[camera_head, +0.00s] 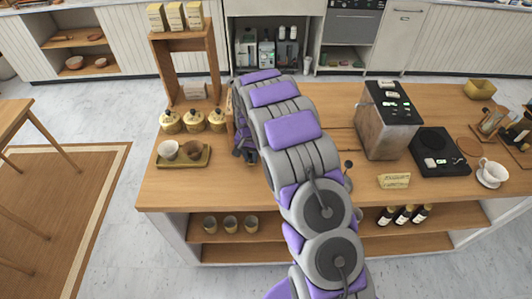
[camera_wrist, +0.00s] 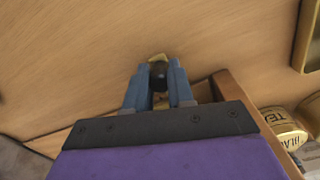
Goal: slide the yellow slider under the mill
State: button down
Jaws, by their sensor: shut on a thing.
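In the wrist view, my gripper (camera_wrist: 159,72) is shut on a small dark knob. A yellow piece, which I take for the yellow slider (camera_wrist: 157,57), shows just beyond the knob and in part between the fingers. Most of the slider is hidden by the fingers. In the head view, my gripper (camera_head: 243,150) is low over the cart top, largely covered by my arm. I cannot make out the mill for sure in either view; my arm covers the middle of the cart.
A wooden rack (camera_head: 215,62) and lidded tins (camera_head: 195,120) stand left of my arm; a tin (camera_wrist: 284,124) is close in the wrist view. A grey machine (camera_head: 380,132) and black scale (camera_head: 436,150) stand right.

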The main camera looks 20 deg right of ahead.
jog(key=shift+w+a, duration=0.2)
jog(key=shift+a, duration=0.35)
jog(key=shift+w+a, duration=0.2)
jog(key=shift+a, duration=0.3)
jog(key=c, duration=1.1)
grip_release()
jog(key=shift+w+a, duration=0.15)
jog(key=shift+c, duration=0.2)
jog(key=shift+o, duration=0.8)
jog(key=shift+a, duration=0.1)
